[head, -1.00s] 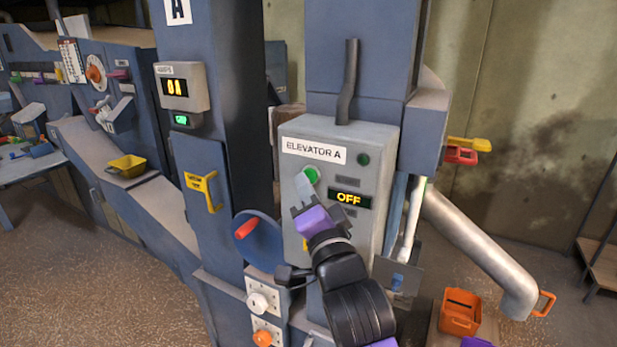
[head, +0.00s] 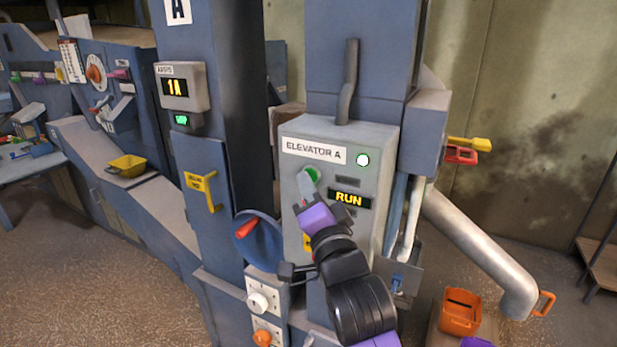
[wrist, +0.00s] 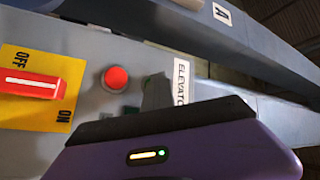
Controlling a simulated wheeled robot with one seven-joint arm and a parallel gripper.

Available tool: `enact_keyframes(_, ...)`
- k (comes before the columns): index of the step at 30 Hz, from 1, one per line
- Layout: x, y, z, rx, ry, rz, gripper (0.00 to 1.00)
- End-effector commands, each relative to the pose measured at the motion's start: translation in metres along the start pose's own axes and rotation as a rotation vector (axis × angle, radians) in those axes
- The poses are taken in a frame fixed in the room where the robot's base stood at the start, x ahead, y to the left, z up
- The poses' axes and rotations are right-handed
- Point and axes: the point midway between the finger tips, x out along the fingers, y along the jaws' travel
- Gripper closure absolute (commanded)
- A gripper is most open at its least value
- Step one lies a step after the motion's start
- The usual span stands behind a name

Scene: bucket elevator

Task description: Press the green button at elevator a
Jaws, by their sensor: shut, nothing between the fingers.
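The grey control box (head: 378,150) labelled ELEVATOR A stands in the middle of the head view. Its green button (head: 312,174) is at the upper left of the box face, partly covered by my fingertips. My gripper (head: 306,188) is shut and empty, with its tips at the button; I cannot tell whether they touch it. The display (head: 350,199) reads RUN, and the round lamp (head: 362,160) at the upper right glows pale green. In the wrist view a red button (wrist: 116,78) shows on the box, and the fingers hide part of the ELEVATOR label (wrist: 182,84).
A red OFF/ON switch on a yellow plate (wrist: 30,88) sits beside the red button. Left of the box are a blue wheel with a red handle (head: 258,240) and an amps meter (head: 180,88) reading 1A. An orange bucket (head: 460,313) stands at the lower right.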

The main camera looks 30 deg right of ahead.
Motion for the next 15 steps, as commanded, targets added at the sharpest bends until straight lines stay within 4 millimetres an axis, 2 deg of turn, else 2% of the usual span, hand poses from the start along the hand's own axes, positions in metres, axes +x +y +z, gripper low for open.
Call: enact_keyframes(15, -0.012, -0.007, 0.007, 0.0, 0.002, -0.001, 1.0)
